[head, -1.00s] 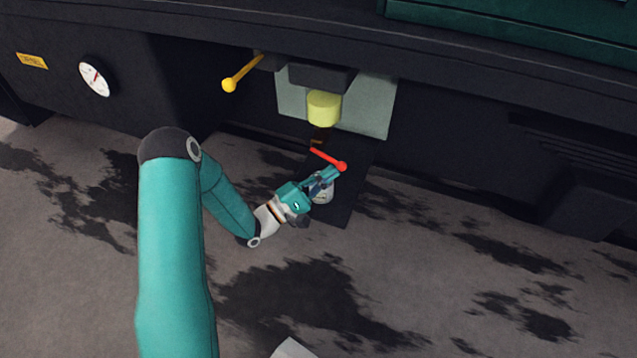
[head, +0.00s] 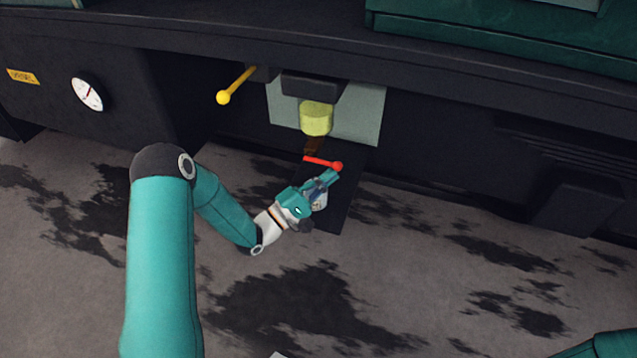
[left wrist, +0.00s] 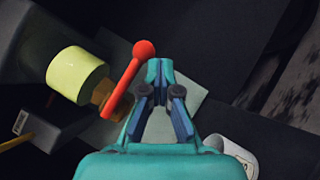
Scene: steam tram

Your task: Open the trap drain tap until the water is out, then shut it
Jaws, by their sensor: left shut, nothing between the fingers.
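The tap's red lever (head: 322,162) with a ball end sticks out to the right below the yellow-green trap bowl (head: 316,118). In the left wrist view the lever (left wrist: 128,80) slants up from a brown tap body (left wrist: 107,97) under the bowl (left wrist: 77,74). My left gripper (head: 331,176) is shut and empty, its tips close beside the ball end; I cannot tell whether they touch it. In the wrist view the gripper (left wrist: 160,72) is just right of the ball. I cannot make out water. My right gripper is out of view.
A yellow-handled lever (head: 238,86) and a round gauge (head: 88,94) are on the dark tram side to the left. A pale cup-like vessel (left wrist: 233,155) shows at lower right in the wrist view. The stained ground (head: 430,290) in front is clear.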

